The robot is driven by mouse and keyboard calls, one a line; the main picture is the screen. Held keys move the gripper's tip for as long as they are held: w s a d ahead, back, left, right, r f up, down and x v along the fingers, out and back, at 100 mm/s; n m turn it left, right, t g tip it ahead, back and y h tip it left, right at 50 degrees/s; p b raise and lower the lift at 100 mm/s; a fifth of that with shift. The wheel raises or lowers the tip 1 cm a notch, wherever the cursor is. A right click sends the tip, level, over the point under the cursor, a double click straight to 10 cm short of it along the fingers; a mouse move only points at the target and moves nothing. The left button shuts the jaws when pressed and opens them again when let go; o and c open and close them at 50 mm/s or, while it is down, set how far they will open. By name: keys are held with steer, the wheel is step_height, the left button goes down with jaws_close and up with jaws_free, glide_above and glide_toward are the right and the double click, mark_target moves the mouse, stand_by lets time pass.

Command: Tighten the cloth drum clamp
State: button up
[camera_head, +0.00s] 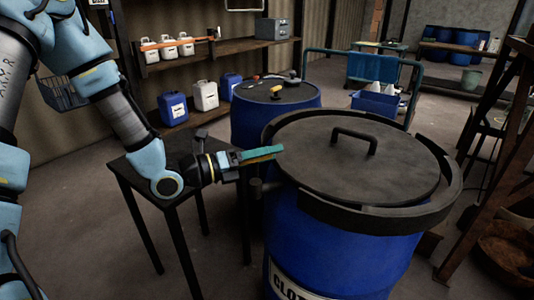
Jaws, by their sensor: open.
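The cloth drum (330,250) is a large blue drum in the right foreground, with a partly cut-off "CLOT" label (295,289) low on its front. A dark lid (310,165) with a raised handle (354,136) lies on top. The black clamp ring (380,219) runs around the lid's rim. A short dark stub (257,187) sticks out at the drum's left side; I cannot tell whether it is part of the clamp. My gripper (266,153) is open, its greenish fingers pointing right, close to the rim's left edge. Contact with the rim cannot be made out.
A small black table (150,158) stands under my wrist. A second blue drum (245,124) with small items on top stands behind. A blue cart (376,103) is farther back. A wooden frame (490,130) rises at right. Shelves with white and blue jugs line the wall.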

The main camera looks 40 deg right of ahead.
steer(key=shift+c, duration=0.4)
jaws_close()
